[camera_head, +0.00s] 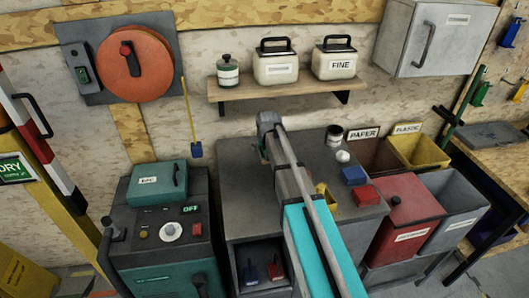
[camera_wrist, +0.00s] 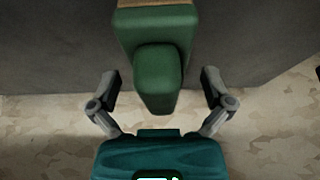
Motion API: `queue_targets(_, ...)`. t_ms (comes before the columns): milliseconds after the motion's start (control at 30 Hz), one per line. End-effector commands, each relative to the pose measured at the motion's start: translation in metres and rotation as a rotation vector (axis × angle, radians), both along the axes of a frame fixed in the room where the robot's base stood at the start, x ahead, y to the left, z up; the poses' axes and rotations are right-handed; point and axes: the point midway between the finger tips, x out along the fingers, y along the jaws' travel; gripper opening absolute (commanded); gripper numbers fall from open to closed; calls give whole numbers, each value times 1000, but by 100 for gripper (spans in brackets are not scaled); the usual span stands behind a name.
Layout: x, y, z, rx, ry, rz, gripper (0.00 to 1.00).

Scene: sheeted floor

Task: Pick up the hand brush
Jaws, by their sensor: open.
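A green block-shaped thing, which looks like the hand brush (camera_wrist: 158,80), shows in the wrist view. It has a wide body at the top of the picture with a tan strip along its upper edge, and a narrower rounded part towards me. My gripper (camera_wrist: 162,84) is open, with one grey finger on each side of the narrow part. Gaps show between both fingers and the green thing. In the head view my arm reaches over the grey workbench (camera_head: 240,190); I cannot make out the brush or the fingertips there.
On the bench, right of my arm, are a dark jar (camera_head: 334,136), a blue block (camera_head: 354,175), a red block (camera_head: 366,195) and a yellow piece (camera_head: 326,197). A shelf (camera_head: 290,90) with containers hangs above. A teal machine (camera_head: 165,245) stands left, bins (camera_head: 405,205) right.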

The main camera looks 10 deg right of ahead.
Motion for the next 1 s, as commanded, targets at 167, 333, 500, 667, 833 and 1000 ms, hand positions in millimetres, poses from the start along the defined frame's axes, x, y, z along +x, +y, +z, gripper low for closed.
queue_targets(167,0,0,0,0,0,0,100)
queue_targets(333,0,0,0,0,0,0,70)
queue_targets(500,0,0,0,0,0,0,39)
queue_targets(667,0,0,0,0,0,0,10)
queue_targets(833,0,0,0,0,0,0,10)
queue_targets(1000,0,1,1,0,0,1,10)
